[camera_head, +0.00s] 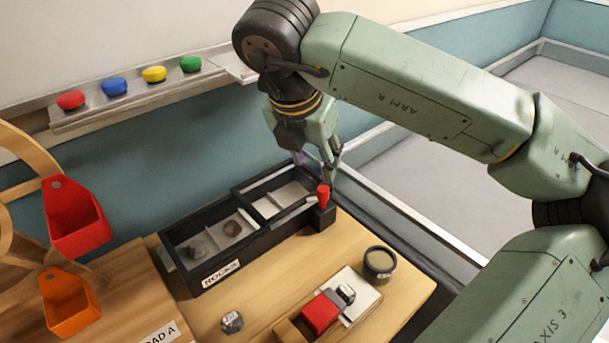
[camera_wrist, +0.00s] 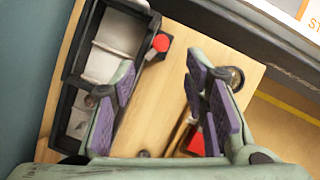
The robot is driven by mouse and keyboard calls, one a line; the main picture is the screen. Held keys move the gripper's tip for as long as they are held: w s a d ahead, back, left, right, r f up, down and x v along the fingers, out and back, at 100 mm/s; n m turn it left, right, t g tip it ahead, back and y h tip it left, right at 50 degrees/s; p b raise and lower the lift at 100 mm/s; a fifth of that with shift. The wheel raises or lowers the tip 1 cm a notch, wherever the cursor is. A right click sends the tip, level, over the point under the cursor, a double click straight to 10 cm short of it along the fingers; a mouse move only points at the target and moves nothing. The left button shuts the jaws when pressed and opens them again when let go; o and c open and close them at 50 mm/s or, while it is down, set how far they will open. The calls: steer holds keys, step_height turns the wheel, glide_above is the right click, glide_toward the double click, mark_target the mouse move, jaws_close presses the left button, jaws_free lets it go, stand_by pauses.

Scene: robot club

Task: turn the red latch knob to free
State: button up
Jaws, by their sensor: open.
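The red latch knob (camera_head: 323,194) stands upright on a small dark block at the right front corner of the black divided tray. It also shows in the wrist view (camera_wrist: 160,43), ahead of the fingertips. My gripper (camera_head: 322,163) is just above and behind the knob in the head view. In the wrist view my gripper (camera_wrist: 160,80) is open, with purple pads spread apart and nothing between them. The knob appears not to be touched. How the latch under it sits is too small to tell.
The black tray (camera_head: 225,262), labelled "ROCKS", holds dark rocks. A round dark cup (camera_head: 380,262), a red block (camera_head: 320,312) and a metallic lump (camera_head: 231,322) are on the wooden table (camera_head: 405,290). Red (camera_head: 75,220) and orange (camera_head: 68,300) bins are left. Coloured buttons line a wall shelf (camera_head: 140,104).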

mark_target(323, 189)
steer(key=p+x, duration=0.2)
steer(key=x, duration=0.8)
steer(key=shift+d+f, duration=0.1)
steer(key=shift+f, duration=0.15)
jaws_close()
